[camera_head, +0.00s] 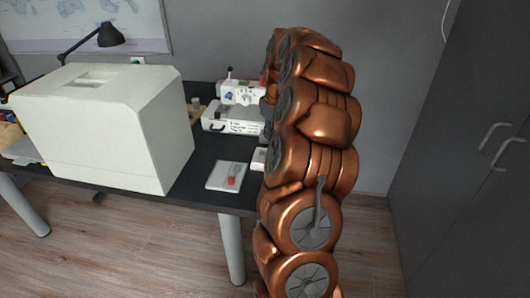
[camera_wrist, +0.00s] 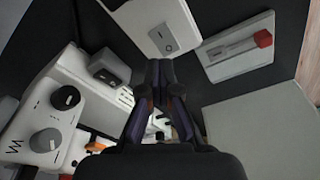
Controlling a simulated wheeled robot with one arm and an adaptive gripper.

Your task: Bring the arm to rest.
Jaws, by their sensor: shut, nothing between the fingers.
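My gripper (camera_wrist: 159,70) shows in the wrist view with its dark fingers together and nothing between them. It is over the dark desk, between a white sewing machine (camera_wrist: 60,115) and a white plate with a red-ended piece (camera_wrist: 237,48). In the head view my copper arm rises in front of the desk's right end and hides most of the gripper. The sewing machine (camera_head: 240,92) stands partly behind the arm there. I cannot tell how high the fingertips are above the desk.
A large white box (camera_head: 105,130) fills the desk's left part. The white plate (camera_head: 228,177) lies near the front edge of the dark desk (camera_head: 207,150). A white block with a switch (camera_wrist: 158,28) is near the fingertips. A grey cabinet (camera_head: 465,150) stands at right.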

